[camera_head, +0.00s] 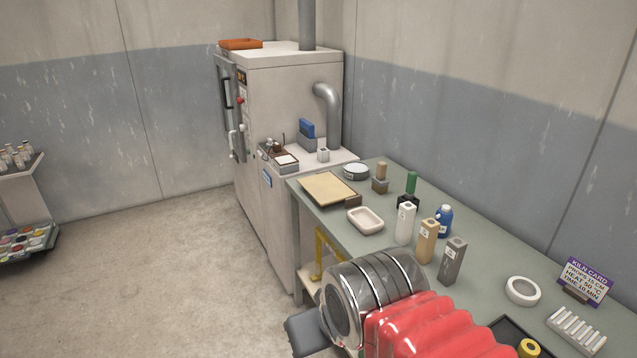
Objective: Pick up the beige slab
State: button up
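Three upright labelled blocks stand in a slanting row on the green-topped bench (386,255): a white one (404,226), a beige one (427,243) and a grey one (452,263). The beige block is between the other two, apart from both. A flat tan board (326,188) also lies near the bench's far left end; I cannot tell for sure which of the two is the beige slab. My arm, with a red sleeve and a metal-ringed cylinder, is low in the picture, in front of the blocks. No gripper fingers can be made out.
A cream tray (365,220), a blue bottle (444,219) and a dark holder with a green handle (409,195) stand near the blocks. A white ring (522,291), a kiln card (585,281) and a white rack (576,331) are at right. A kiln (290,110) stands behind.

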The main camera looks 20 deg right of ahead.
aim_at(325, 188)
jog(key=i, duration=1.45)
jog(key=u, duration=1.5)
